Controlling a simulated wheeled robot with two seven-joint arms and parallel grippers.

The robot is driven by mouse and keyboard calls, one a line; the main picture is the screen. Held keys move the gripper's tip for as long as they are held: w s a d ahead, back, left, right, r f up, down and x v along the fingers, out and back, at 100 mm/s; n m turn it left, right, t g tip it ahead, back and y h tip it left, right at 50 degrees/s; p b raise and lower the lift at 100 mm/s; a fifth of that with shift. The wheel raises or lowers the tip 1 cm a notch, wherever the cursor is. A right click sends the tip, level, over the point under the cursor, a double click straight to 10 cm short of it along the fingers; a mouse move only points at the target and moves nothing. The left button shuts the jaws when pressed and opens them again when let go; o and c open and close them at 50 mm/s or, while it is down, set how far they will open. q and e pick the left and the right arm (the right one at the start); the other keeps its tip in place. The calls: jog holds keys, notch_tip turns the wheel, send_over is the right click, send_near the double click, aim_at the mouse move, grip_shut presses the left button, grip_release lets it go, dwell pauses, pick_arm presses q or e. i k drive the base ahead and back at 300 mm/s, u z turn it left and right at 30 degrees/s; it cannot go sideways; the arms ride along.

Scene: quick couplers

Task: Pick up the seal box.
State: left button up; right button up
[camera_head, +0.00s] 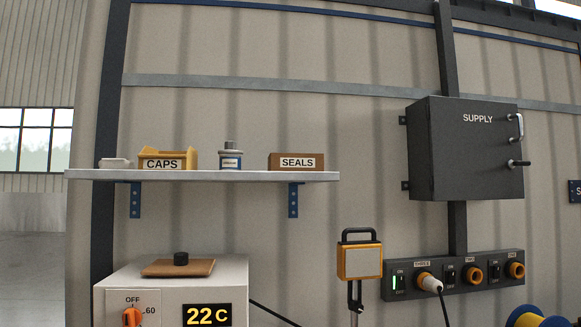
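The seal box is a brown box (297,168) with a white label reading "SEALS". It sits at the right end of a wall shelf (250,176), above the right blue bracket. Nothing covers its front. Neither of my grippers shows in the head view.
On the shelf left of the box stand a small bottle (231,156), a yellow CAPS bin (167,160) and a white dish (115,163). Below is a white heater unit (230,272). A work light (359,258), socket strip (455,274) and SUPPLY cabinet (465,150) are at right.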

aim_at(277, 162)
jog(key=z, duration=0.95)
jog(key=k, duration=0.15)
jog(key=u, duration=1.6)
jog(key=i, duration=1.35)
jog(key=z, duration=0.55)
